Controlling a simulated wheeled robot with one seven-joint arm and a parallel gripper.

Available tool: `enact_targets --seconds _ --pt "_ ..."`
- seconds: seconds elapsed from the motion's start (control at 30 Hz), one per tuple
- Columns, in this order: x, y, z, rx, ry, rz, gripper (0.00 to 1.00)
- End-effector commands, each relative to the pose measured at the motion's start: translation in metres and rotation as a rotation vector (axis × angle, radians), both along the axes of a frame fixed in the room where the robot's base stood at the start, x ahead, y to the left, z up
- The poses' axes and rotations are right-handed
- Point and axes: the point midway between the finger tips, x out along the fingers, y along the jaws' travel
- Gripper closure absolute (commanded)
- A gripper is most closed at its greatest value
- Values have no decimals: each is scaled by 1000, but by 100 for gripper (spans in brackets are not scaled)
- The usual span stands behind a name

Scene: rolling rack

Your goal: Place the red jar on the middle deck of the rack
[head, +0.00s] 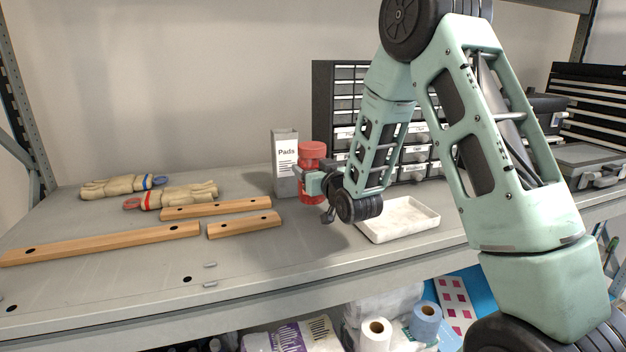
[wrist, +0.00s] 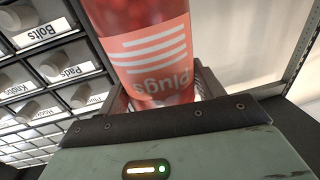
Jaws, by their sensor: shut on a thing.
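The red jar (head: 312,150) has a red lid and stands upright in my gripper (head: 314,184), in front of the drawer cabinet and beside the grey Pads box. My gripper is shut around its lower part. In the wrist view the jar (wrist: 150,45) fills the top middle, with a pale red label reading "plugs". The wide grey deck (head: 120,285) of the rack lies below the jar, with another level under it and part of one above. I cannot tell whether the jar's base touches the deck.
The Pads box (head: 285,162) stands just left of the jar. A white tray (head: 400,236) lies to the right. The drawer cabinet (head: 323,100) is behind. Work gloves (head: 180,196) and wooden bars (head: 110,243) lie on the left. The deck's front middle is mostly clear.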

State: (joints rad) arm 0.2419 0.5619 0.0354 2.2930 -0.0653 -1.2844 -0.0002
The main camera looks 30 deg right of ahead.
Motion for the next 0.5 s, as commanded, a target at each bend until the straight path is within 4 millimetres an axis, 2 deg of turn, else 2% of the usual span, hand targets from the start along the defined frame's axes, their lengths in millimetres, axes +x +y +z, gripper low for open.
enact_targets --seconds 0.2,0.5 --pt "0 0 -26 0 1 0 67" --pt "0 0 -30 0 -2 0 67"
